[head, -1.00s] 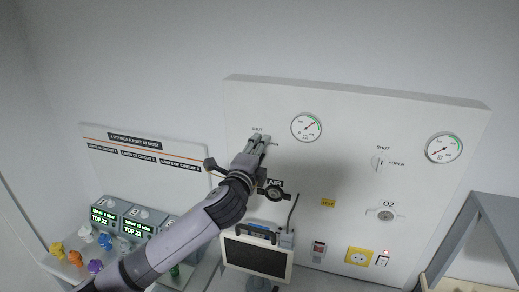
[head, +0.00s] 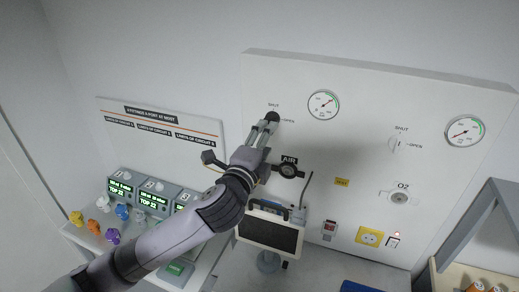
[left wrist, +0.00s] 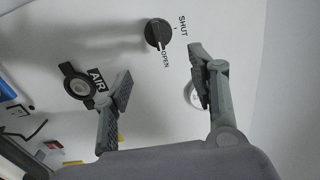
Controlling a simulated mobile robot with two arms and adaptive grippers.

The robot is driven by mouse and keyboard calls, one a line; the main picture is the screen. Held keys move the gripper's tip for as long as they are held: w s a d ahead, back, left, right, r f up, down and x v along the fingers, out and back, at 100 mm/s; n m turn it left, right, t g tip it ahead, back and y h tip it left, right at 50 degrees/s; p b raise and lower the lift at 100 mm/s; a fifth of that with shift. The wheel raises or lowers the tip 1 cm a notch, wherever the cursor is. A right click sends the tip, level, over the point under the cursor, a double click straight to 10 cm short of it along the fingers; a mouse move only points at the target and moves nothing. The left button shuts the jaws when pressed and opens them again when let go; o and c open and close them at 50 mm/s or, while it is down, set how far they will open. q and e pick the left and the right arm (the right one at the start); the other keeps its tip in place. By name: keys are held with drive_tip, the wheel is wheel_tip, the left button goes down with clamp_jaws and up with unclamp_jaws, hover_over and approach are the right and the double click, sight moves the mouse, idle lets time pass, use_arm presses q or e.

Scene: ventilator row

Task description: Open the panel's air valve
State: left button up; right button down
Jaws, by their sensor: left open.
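The air valve is a round black knob (head: 272,117) on the white wall panel (head: 360,85), with SHUT and OPEN labels beside it. In the left wrist view the knob (left wrist: 158,33) is clear, and its ridge appears to point toward OPEN. My left gripper (head: 267,128) is just below the knob in the head view. In the left wrist view its fingers (left wrist: 160,68) are spread and empty, with the knob beyond the tips and apart from them. The air gauge (head: 323,104) needle points up right, toward the green band. My right gripper is not in view.
The AIR outlet (head: 288,170) is beside my left wrist. Below are a dark-screened monitor (head: 270,233) and a yellow socket (head: 370,237). The O2 valve (head: 397,144) and gauge (head: 465,131) are to the right. A grey shelf frame (head: 490,205) stands at far right.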

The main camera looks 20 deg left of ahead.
use_arm(q)
drive_tip(key=s, duration=0.4)
drive_tip(key=shift+s, duration=0.15)
drive_tip(key=shift+a, duration=0.1)
